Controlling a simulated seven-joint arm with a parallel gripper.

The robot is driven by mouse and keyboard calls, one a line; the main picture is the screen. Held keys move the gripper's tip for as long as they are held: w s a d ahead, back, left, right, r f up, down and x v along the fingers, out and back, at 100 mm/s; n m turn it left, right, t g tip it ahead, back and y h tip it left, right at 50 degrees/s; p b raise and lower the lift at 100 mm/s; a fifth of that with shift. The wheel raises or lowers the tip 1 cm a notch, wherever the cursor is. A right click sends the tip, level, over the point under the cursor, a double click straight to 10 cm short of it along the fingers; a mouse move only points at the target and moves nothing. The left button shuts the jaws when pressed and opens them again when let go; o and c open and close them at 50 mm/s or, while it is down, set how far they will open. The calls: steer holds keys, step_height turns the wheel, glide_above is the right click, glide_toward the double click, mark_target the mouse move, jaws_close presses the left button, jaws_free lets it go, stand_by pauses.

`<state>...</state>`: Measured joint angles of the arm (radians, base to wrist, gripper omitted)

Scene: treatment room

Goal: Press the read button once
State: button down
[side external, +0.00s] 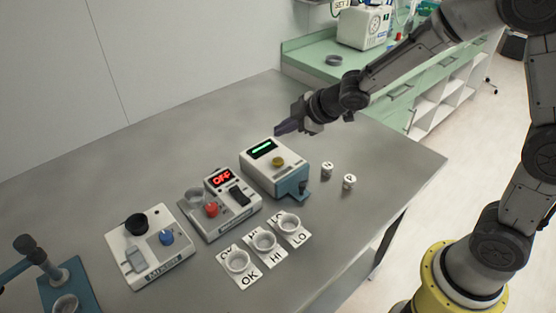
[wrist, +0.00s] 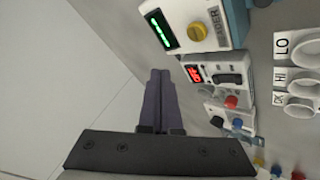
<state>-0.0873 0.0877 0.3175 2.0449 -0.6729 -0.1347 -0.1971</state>
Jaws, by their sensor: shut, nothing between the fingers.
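A white and blue device (side external: 262,176) with a lit green display and a yellow button (side external: 278,162) stands on the grey table. In the wrist view the device (wrist: 211,14) is at the top with its yellow button (wrist: 197,32), and its label is only partly readable. I cannot read a "read" marking on the button. My gripper (side external: 284,128) is shut and empty. It is above and behind the device's right rear in the side view, apart from the button. In the wrist view its closed fingers (wrist: 160,75) point to the left of the device.
Next to it stands a device with a red "OFF" display (side external: 221,179), a red button and a dark switch. A mixer box (side external: 148,262) stands further left. Cups on OK, HI and LO cards (side external: 248,279) sit in front. Two small labelled vials (side external: 349,182) stand right.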

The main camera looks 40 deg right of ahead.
mark_target(283, 162)
steer(key=shift+f, duration=3.15)
steer(key=shift+f, duration=0.95)
stand_by(0.4)
steer(key=shift+r, duration=0.95)
steer(key=shift+r, duration=2.5)
steer(key=shift+r, duration=0.1)
